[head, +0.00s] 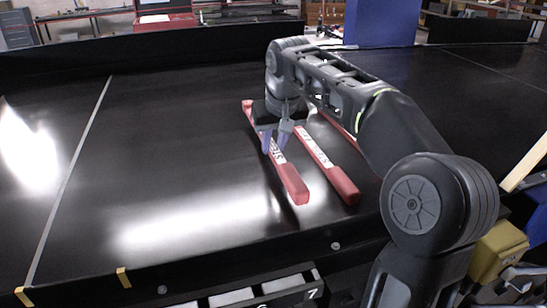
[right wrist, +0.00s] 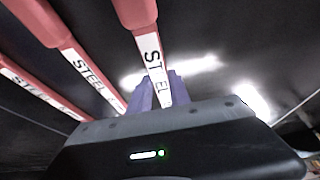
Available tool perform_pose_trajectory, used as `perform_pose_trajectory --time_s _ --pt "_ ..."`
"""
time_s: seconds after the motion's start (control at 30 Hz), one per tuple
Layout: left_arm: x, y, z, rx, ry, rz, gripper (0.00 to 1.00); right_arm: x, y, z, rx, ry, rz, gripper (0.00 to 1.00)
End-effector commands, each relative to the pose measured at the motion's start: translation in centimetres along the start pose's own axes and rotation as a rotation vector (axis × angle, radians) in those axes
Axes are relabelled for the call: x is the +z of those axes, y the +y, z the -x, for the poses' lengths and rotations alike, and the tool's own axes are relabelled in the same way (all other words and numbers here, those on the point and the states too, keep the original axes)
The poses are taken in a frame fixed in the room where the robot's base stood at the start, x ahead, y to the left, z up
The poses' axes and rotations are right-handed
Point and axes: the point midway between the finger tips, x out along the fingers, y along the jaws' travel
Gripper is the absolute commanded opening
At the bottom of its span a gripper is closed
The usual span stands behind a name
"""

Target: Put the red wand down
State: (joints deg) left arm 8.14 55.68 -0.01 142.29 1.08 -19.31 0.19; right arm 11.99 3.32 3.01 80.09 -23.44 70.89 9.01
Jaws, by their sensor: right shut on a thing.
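My right gripper (head: 275,142) is shut on a red wand (head: 290,184) with a white "STEEL" label. The jaws grip it around the label, and its red end points toward the front of the black conveyor belt (head: 150,160). I cannot tell whether the wand touches the belt or hangs just above it. In the right wrist view the purple fingers (right wrist: 158,88) straddle the held wand (right wrist: 138,12). A second red wand (head: 343,184) lies to its right, roughly parallel. A third wand (right wrist: 15,75), also labelled, shows at the left of the wrist view; my arm mostly hides it in the head view.
The belt left of the held wand is clear, with bright reflections and a pale line (head: 75,165) across it. A dark raised wall (head: 130,52) runs along the back. Bins (head: 270,285) sit below the front edge. A blue block (head: 380,22) stands behind the belt.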

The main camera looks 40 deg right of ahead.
Motion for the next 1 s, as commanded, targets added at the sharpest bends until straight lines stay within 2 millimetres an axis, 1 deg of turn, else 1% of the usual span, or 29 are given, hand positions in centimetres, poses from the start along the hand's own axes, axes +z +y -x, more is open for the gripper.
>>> perform_pose_trajectory --time_s 0.17,0.27,0.5,0.57,0.93,0.97,1.0 --pt "0.0 0.0 0.0 0.000 0.000 0.000 0.45 -0.1 0.0 0.1 0.000 0.002 0.000 0.00" --pt "0.0 0.0 0.1 0.000 0.000 0.000 0.45 0.1 0.0 -0.3 0.000 0.001 0.000 0.00" --pt "0.0 0.1 0.5 -0.002 -0.002 0.001 0.45 1.4 0.1 -3.2 0.000 0.000 -0.001 0.00" --pt "0.0 0.1 0.6 -0.002 -0.002 0.001 0.45 1.5 0.1 -3.6 0.000 0.001 0.000 0.00" --pt "0.0 0.0 0.2 -0.001 -0.001 0.001 0.45 1.7 0.0 -4.1 0.000 0.003 0.000 0.00" --pt "0.0 0.0 0.2 -0.001 -0.001 0.001 0.45 1.7 0.0 -4.2 0.000 0.001 0.000 0.24" --pt "0.0 0.0 0.3 -0.001 -0.001 0.001 0.45 1.7 0.0 -4.0 0.000 0.001 0.000 0.27"
